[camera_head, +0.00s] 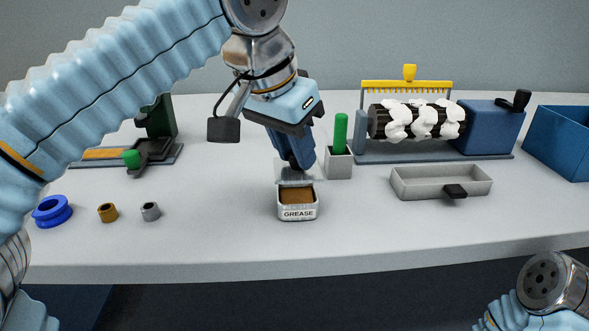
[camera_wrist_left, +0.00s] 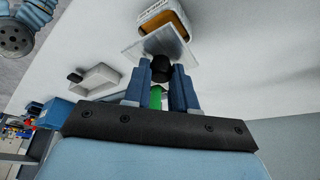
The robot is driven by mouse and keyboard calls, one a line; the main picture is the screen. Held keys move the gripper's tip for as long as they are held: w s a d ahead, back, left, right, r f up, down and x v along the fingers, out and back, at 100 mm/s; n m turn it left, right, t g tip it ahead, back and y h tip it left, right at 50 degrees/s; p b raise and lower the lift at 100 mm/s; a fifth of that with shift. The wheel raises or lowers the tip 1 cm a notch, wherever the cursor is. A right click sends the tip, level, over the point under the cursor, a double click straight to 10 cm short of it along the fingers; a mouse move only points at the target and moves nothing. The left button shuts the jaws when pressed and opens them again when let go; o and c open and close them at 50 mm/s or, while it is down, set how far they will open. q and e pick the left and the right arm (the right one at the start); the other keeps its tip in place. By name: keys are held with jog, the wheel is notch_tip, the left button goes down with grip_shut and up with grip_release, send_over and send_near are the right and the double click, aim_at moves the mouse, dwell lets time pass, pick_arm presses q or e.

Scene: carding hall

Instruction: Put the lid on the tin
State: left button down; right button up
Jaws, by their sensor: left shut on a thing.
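A small open tin labelled GREASE (camera_head: 298,212), with brown content, stands on the table in the middle of the head view. It also shows at the top of the left wrist view (camera_wrist_left: 173,7). My left gripper (camera_head: 296,163) is above and just behind the tin, fingers pointing down. It is shut on the dark knob of the pale, see-through square lid (camera_wrist_left: 150,46). In the head view the lid (camera_head: 291,177) is at the tin's back edge, and the brown content shows in front of it. I cannot tell whether lid and tin touch. My right gripper is out of view.
A grey block with a green peg (camera_head: 340,163) stands close right of my left gripper. A shallow grey tray (camera_head: 414,187), a roller machine (camera_head: 484,128) and a blue bin (camera_head: 566,146) are further right. A blue spool (camera_head: 52,211) and two small bushings lie left. Table front is clear.

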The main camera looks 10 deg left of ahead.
aim_at(291, 156)
pick_arm(q)
notch_tip(291, 156, down, 2)
jog(key=shift+w+f, duration=0.1)
jog(key=shift+w, duration=0.05)
jog(key=shift+f+b, duration=0.3)
jog(key=shift+f, duration=0.25)
jog(key=shift+f, duration=0.3)
jog(key=c, duration=0.9)
grip_release()
jog(key=shift+r, duration=0.4)
jog(key=p+v, duration=0.3)
jog(key=v, duration=0.9)
